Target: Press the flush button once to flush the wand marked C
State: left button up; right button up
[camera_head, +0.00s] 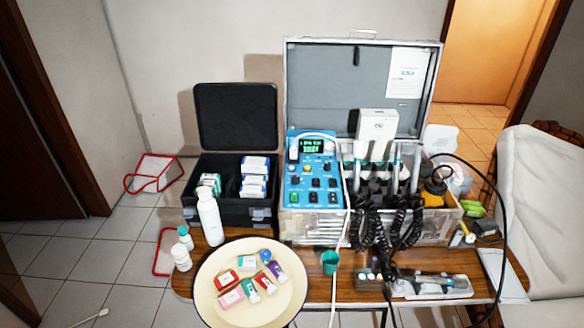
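The blue control panel (312,178) stands in the left part of the open silver case, with a lit green display (311,146) and several coloured knobs and buttons. Labels are too small to read, so I cannot tell which one is the flush button. Several wands (396,168) stand upright in a holder right of the panel, with black coiled cords (400,222) hanging down in front. A mark C is not legible on any of them. Neither of my grippers is in view.
A round cream tray (227,316) with small boxes stands at the front left. A white bottle (210,218), a green cup (330,262) and a tray of instruments (432,286) are on the wooden table (345,292). A black box (232,205) is left of the panel.

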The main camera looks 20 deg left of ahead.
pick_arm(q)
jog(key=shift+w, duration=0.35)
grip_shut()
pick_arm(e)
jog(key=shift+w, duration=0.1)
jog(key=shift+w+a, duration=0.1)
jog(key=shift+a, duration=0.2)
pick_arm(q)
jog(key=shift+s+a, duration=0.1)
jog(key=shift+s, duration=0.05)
